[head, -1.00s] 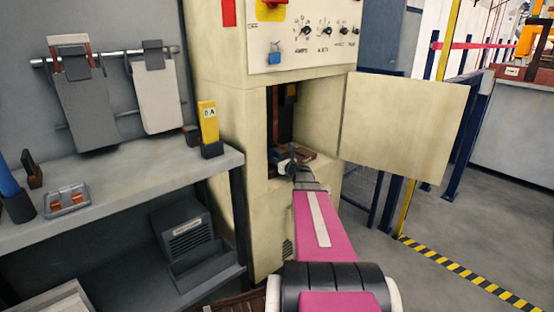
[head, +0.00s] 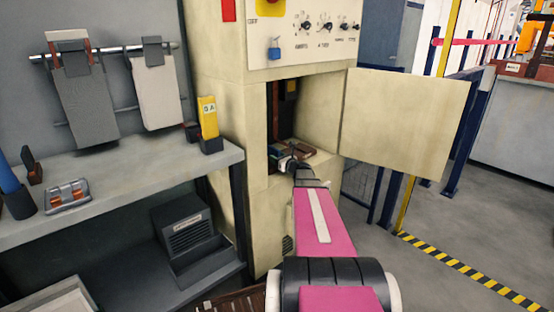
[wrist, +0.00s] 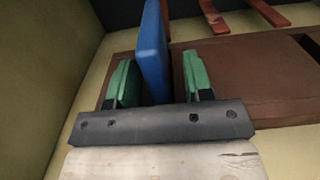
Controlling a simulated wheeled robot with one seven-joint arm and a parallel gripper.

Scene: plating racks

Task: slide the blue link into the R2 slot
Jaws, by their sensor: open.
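In the wrist view the blue link (wrist: 152,50) stands on edge, tilted slightly, between the two green finger pads of my gripper (wrist: 160,80). The fingers are open, with a gap visible on each side of the link. The link's lower end is hidden behind the gripper body. Behind it lies a brown rack (wrist: 240,72) with a dark slot at its right end. No R2 label is readable, and I cannot tell whether the link is seated in a slot. In the head view my gripper (head: 287,163) is inside the open cabinet, low in its opening.
The cream cabinet (head: 222,90) has its door (head: 400,125) swung open to the right. Its walls stand close around my gripper. Red-brown pieces (wrist: 268,10) lie beyond the rack. A grey shelf (head: 110,185) with a yellow holder (head: 208,117) stands to the left.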

